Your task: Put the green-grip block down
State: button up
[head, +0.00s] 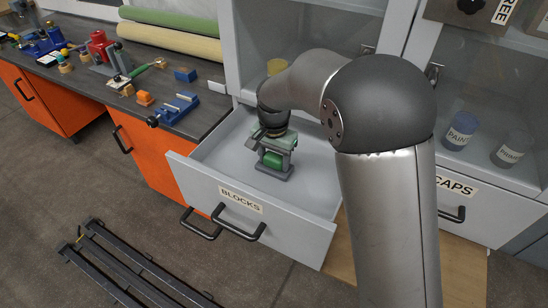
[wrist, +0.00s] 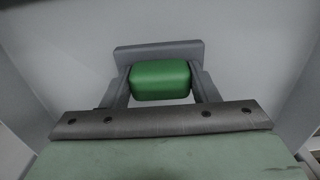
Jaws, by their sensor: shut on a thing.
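The green-grip block (head: 271,159) is within the open drawer labelled BLOCKS (head: 197,178), near its middle. It has a bright green grip and a grey base under it. In the wrist view the green grip (wrist: 160,80) sits between my two grey fingers, with a grey plate beyond it. My gripper (head: 274,156) points down and is shut on the green grip. The block looks upright and close to the drawer floor. I cannot tell whether its base touches the floor. My gripper body hides part of the block's top.
The drawer floor around the block looks bare. A second drawer, labelled CAPS (head: 455,185), is at the right. Black rails (head: 120,265) lie on the floor in front.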

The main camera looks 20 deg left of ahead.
aim_at(274, 157)
jog(key=shift+f, duration=0.1)
jog(key=shift+f, duration=0.15)
jog(key=o, duration=1.1)
notch_tip(274, 157, up, 13)
jog(key=shift+f, duration=0.2)
